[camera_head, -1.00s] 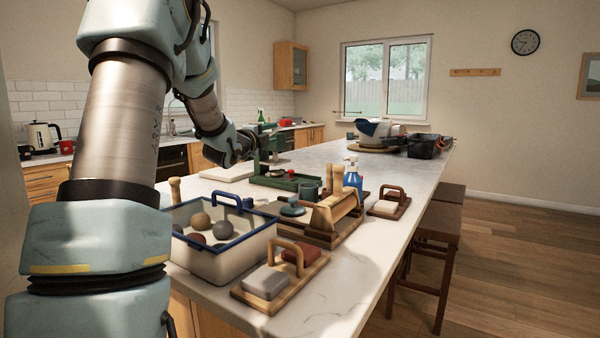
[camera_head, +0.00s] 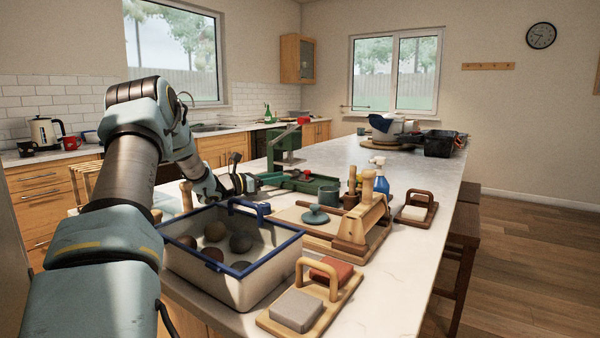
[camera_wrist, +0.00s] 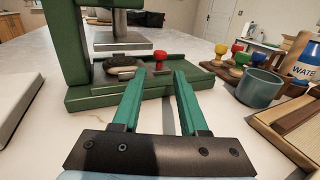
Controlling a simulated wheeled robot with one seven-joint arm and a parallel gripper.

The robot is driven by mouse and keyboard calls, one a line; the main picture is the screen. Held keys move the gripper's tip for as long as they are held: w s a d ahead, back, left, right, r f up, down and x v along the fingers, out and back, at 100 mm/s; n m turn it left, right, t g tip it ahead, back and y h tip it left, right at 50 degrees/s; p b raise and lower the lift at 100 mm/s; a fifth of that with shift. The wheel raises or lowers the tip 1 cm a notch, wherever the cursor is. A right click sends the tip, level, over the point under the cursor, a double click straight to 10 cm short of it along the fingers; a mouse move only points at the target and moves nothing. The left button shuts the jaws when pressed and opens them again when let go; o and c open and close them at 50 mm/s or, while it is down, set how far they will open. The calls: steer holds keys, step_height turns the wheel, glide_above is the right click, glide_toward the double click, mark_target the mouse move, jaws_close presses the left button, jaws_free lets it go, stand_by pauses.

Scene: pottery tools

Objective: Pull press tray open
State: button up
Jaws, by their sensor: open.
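The green press (camera_head: 285,143) stands on the counter and also shows in the wrist view (camera_wrist: 66,35). Its steel plate (camera_wrist: 122,42) hangs above the low green press tray (camera_head: 316,187), whose near wall (camera_wrist: 98,98) faces me in the wrist view. I cannot tell whether the fingertips touch the tray. In the head view my gripper (camera_head: 258,182) is small beside the press.
A blue-rimmed bin (camera_head: 218,282) of clay balls stands in front. A teal cup (camera_wrist: 259,88) and several coloured-knob stamps stand right of my gripper. A wooden rack (camera_head: 350,225) and a blue spray bottle (camera_head: 380,176) lie further right. A pale slab (camera_wrist: 18,98) is left.

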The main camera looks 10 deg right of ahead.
mark_target(303, 179)
steer(key=p+x, duration=0.3)
steer(key=x, duration=0.6)
steer(key=shift+w+d+r, duration=0.1)
steer(key=shift+w+d, duration=0.05)
steer(key=shift+d, duration=0.25)
steer(key=shift+c, duration=0.4)
jaws_close()
stand_by(0.5)
